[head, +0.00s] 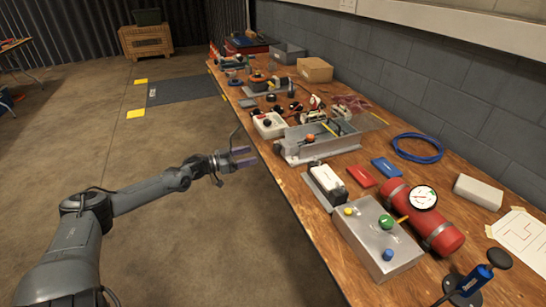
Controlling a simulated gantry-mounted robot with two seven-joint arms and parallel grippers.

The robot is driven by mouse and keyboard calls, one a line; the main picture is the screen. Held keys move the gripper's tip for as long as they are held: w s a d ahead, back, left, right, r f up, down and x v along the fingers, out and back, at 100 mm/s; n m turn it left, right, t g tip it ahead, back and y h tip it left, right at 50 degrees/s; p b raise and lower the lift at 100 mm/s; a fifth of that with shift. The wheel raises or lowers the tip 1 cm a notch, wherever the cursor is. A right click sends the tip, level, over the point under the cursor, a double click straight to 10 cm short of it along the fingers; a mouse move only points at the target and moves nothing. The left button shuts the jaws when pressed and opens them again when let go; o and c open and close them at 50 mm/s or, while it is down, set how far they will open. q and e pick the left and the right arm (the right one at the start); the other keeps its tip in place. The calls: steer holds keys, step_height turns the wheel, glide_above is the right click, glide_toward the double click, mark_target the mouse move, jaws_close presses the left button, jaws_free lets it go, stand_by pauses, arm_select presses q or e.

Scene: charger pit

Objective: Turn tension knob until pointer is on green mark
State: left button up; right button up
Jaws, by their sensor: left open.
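My left gripper (243,157) is open and empty, over the floor just left of the bench's edge. It is apart from everything on the bench. I cannot tell for sure which part is the tension knob. An orange-red knob (310,138) sits in a grey metal fixture (320,153) to the right of the gripper. Nearer, a grey box (375,240) carries a yellow, a green (385,222) and a blue knob. A round white gauge (424,197) stands at a red cylinder (436,231). A pointer on a green mark is too small to make out. My right gripper is out of view.
The wooden bench (310,218) runs along a grey block wall. A white-topped unit (327,183), red and blue flat boxes, a blue cable ring (417,148) and a blue-black handle (497,260) crowd it.

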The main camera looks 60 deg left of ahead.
mark_target(273, 157)
arm_select(q)
steer(key=w+b, duration=0.2)
steer(key=w+d+b, duration=0.1)
steer(key=w+b, duration=0.1)
steer(key=w, duration=0.1)
steer(key=w+b, duration=0.2)
steer(key=shift+w+d+f+b, duration=0.1)
steer(key=shift+w+d+b, duration=0.15)
steer(key=shift+b, duration=0.05)
steer(key=shift+w+d+b, duration=0.15)
steer(key=shift+w+b, duration=0.25)
steer(key=shift+w, duration=0.3)
steer(key=shift+w+d+b, duration=0.1)
steer(key=shift+w+b, duration=0.25)
steer(key=shift+w, duration=0.3)
